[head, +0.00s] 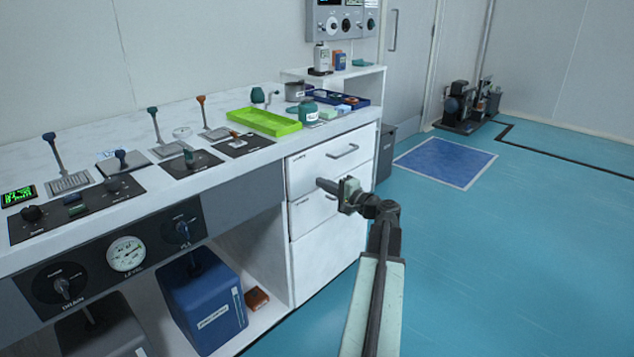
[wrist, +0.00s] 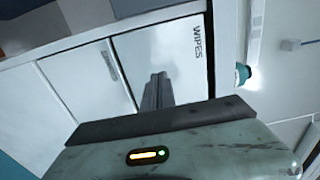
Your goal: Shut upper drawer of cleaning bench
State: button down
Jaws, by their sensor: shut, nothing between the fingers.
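The cleaning bench (head: 235,170) runs along the left and back wall in the head view. Its upper drawer (head: 322,160) is at the right end under the worktop, with a bar handle (head: 343,151). The drawer front looks about flush with the bench front; a small gap cannot be ruled out. In the wrist view the upper drawer (wrist: 180,48) fills the middle and reads "WIPES". My gripper (head: 321,184) is shut and empty, its tips pointing at the drawer fronts near the upper drawer's lower edge. It also shows in the wrist view (wrist: 157,82). Contact cannot be told.
A lower drawer (head: 312,212) sits below, its handle partly behind my gripper. A green tray (head: 264,122), jars and a dark blue tray (head: 345,98) stand on the worktop. A grey bin (head: 384,150) stands beyond the bench. The blue floor at right is open.

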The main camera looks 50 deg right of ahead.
jog(key=s, duration=0.9)
jog(key=shift+s+a, duration=0.15)
jog(key=shift+f, duration=0.1)
jog(key=w+a+f+n+g+y, duration=0.25)
jog(key=w+a+f, duration=0.2)
jog(key=a, duration=0.45)
jog(key=w+a+f+n+g+y, duration=0.2)
jog(key=w+a+f+n+g, duration=0.15)
jog(key=w+a, duration=0.4)
jog(key=w+a+f+n+g+y, duration=0.2)
jog(key=w+a+f, duration=0.2)
jog(key=a, duration=0.6)
jog(key=s+a+f+n+g+h, duration=0.1)
jog(key=a+f+n+g+h, duration=0.2)
jog(key=a, duration=0.7)
jog(key=s+a+f+n+g, duration=0.1)
jog(key=a+f+n+g, duration=0.3)
jog(key=a, duration=0.6)
jog(key=s+a+f+n+g+h, duration=0.1)
jog(key=a+f+n+g+h, duration=0.2)
jog(key=a, duration=0.7)
notch_tip(320, 180, up, 37)
jog(key=p, duration=3.8)
jog(key=shift+s+n+y, duration=0.25)
jog(key=shift+n+y, duration=0.05)
jog(key=shift+y, duration=0.05)
